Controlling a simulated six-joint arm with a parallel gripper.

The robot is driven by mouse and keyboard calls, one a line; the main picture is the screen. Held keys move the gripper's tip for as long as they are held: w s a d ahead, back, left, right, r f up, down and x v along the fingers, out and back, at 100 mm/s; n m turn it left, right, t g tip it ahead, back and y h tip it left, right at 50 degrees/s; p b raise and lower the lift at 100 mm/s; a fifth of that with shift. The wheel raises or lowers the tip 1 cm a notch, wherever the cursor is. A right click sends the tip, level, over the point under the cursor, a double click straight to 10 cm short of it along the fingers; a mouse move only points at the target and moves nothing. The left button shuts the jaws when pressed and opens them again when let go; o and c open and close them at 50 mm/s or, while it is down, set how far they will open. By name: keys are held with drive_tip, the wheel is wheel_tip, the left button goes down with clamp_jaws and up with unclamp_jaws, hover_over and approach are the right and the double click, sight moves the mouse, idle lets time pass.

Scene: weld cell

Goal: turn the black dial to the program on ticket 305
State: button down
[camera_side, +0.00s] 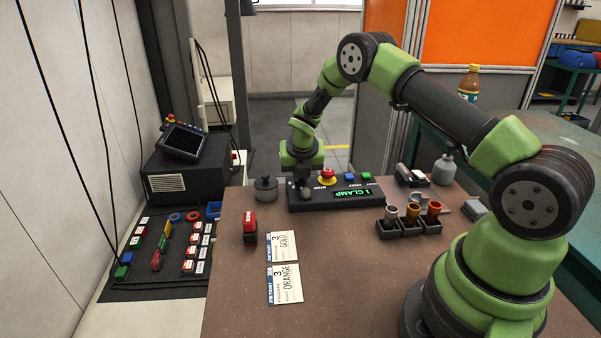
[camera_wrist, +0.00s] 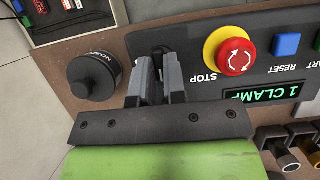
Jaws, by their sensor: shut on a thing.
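My gripper (camera_side: 304,180) points down over the left end of the dark control panel (camera_side: 340,204). In the wrist view my gripper (camera_wrist: 158,68) has its two grey fingers close together around a dark part. I take this part to be the black dial (camera_wrist: 158,55); the fingers hide most of it, and its pointer cannot be read. The panel's green display (camera_side: 352,192) reads "1 CLAMP". Two white tickets lie on the table: one (camera_side: 281,246) reads "3 GOLD", the nearer one (camera_side: 285,284) "3 ORANGE". Their ticket numbers are too small to read surely.
A red STOP button (camera_side: 327,173) on a yellow base, a blue RESET button (camera_side: 349,177) and a green button (camera_side: 365,176) stand right of the dial. A round black pot (camera_side: 265,190) is left of it.

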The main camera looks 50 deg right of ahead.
drive_tip(key=shift+m, duration=0.3)
drive_tip(key=m+g, duration=0.1)
drive_tip(key=m, duration=0.1)
drive_tip(key=m+g+h, duration=0.1)
drive_tip(key=m, duration=0.2)
drive_tip(key=shift+w+a+m, duration=0.15)
drive_tip(key=shift+w+m, duration=0.05)
drive_tip(key=shift+m, duration=0.1)
drive_tip(key=m+g, duration=0.2)
drive_tip(key=m, duration=0.3)
drive_tip(key=shift+w, duration=0.15)
drive_tip(key=shift+m, duration=0.4)
drive_tip(key=c, duration=1.2)
unclamp_jaws()
drive_tip(key=v, duration=0.9)
drive_tip(key=shift+w+a+r, duration=0.1)
drive_tip(key=shift+w+r, duration=0.1)
drive_tip(key=shift+r, duration=0.2)
